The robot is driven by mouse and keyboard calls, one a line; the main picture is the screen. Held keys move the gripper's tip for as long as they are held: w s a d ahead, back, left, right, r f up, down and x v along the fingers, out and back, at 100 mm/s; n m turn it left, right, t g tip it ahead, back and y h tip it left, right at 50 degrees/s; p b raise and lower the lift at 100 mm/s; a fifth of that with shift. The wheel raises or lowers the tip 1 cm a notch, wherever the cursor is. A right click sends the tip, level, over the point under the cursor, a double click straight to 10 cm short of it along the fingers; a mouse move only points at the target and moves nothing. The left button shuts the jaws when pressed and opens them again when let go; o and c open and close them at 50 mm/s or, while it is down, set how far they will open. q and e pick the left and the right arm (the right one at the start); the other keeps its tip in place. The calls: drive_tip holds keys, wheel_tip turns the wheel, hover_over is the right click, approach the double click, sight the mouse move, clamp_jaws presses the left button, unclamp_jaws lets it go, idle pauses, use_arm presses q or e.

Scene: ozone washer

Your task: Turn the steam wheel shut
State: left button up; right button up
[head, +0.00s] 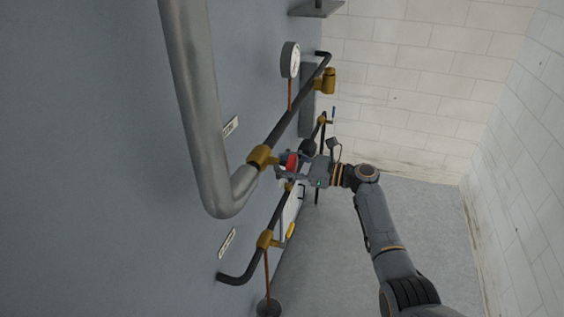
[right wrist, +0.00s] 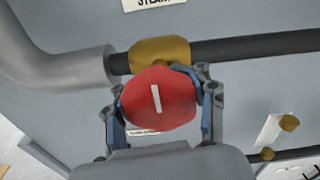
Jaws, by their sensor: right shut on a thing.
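The steam wheel is a red, roughly round knob (right wrist: 158,98) with a white bar on its face, in the middle of the right wrist view. The bar stands nearly upright there. The wheel sits at a brass valve body (right wrist: 160,52) on the pipe, and in the head view only a small red part (head: 292,161) shows. My right gripper (head: 287,166) is at the valve, its fingers on both sides of the wheel and shut on it. The wheel's back is hidden. My left gripper is not in view.
A thick grey pipe (head: 196,100) bends into the valve. A dark pipe runs on to a gauge (head: 290,60) and another brass fitting (head: 326,82). A lower pipe has a brass valve (head: 265,239) with a yellow handle. Open floor (head: 420,215) lies at right.

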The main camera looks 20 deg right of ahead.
idle(0.3)
drive_tip(key=o, duration=1.1)
drive_tip(key=v, duration=1.2)
drive_tip(key=shift+a, duration=0.1)
